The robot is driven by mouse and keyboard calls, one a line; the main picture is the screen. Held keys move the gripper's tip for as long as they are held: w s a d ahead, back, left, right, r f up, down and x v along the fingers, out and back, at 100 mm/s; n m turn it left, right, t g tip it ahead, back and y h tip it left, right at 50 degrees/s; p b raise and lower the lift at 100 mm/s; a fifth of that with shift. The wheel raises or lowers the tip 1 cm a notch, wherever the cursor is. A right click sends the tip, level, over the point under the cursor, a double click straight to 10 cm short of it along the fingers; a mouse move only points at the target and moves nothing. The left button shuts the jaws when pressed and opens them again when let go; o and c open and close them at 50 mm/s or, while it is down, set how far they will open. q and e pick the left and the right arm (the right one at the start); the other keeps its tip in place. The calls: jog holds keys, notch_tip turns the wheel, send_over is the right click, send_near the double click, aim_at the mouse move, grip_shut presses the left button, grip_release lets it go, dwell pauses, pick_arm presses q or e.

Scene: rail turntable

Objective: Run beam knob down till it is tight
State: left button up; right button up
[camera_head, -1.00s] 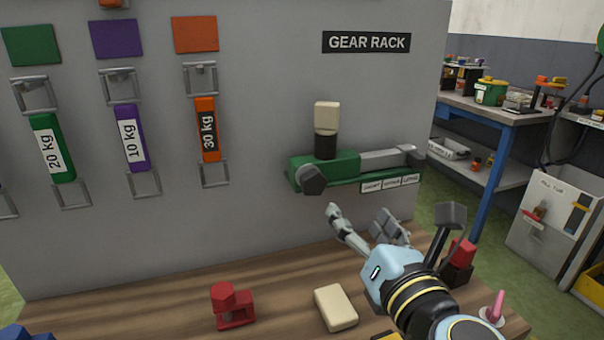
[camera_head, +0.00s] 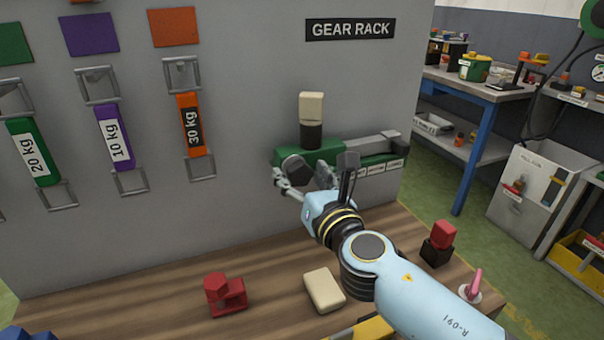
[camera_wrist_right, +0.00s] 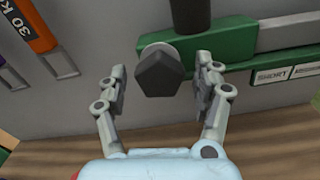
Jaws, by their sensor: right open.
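The dark faceted beam knob (camera_head: 293,166) is on the left front of the green beam block (camera_head: 322,152) on the gear rack wall. In the right wrist view the knob (camera_wrist_right: 160,76) shows between the two fingers, with a gap on each side. My right gripper (camera_head: 301,179) is open and empty, just in front of and below the knob. How far the fingertips reach around it in depth is hard to tell. My left gripper is not in view.
A black post with a cream block (camera_head: 311,106) stands above the beam, and a grey bar (camera_head: 370,146) runs right. On the wooden bench below lie a red clamp (camera_head: 226,294), a cream block (camera_head: 324,290) and a red-topped black block (camera_head: 439,243). Labelled weights hang at left.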

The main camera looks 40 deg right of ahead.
jog(key=c, duration=1.1)
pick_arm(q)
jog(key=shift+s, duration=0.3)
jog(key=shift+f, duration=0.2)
pick_arm(e)
jog(key=shift+m, duration=0.3)
jog(key=m+b, duration=0.2)
jog(key=m, duration=0.2)
jog(key=shift+f+m, duration=0.1)
jog(key=shift+m, duration=0.2)
jog(key=m+b, duration=0.3)
jog(key=m, duration=0.3)
jog(key=m+b, duration=0.2)
jog(key=m, duration=0.4)
jog(key=shift+f+b, duration=0.1)
jog(key=shift+b, duration=0.2)
pick_arm(q)
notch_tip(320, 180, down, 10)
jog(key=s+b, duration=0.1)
jog(key=b, duration=0.1)
jog(key=shift+b, duration=0.4)
pick_arm(e)
jog(key=m, duration=0.5)
jog(key=shift+m, duration=0.4)
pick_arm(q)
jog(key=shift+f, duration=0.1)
pick_arm(e)
jog(key=shift+m, duration=0.3)
